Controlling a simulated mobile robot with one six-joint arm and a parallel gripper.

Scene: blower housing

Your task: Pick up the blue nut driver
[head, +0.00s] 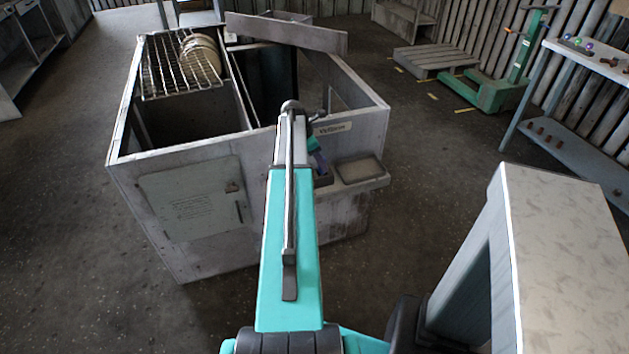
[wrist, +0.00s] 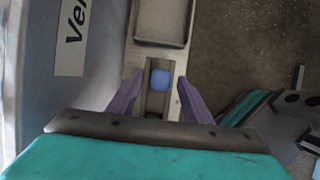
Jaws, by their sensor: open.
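The blue nut driver shows in the wrist view as a rounded blue end (wrist: 160,79), seen nearly end-on in a narrow slot of a metal ledge. The rest of it is hidden or too small to tell. My gripper (wrist: 161,86) is open, with one purple finger on each side of the blue end and a gap on both sides. How far the fingertips are above it I cannot tell. In the head view my gripper (head: 320,160) is mostly behind my arm, beside the housing's ledge, and the nut driver is not visible there.
The ledge (head: 374,183) with a shallow tray (head: 360,170) juts from the grey blower housing (head: 190,207). The housing's labelled wall (wrist: 45,90) stands close on the left in the wrist view. A rack (head: 165,75) sits on top.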

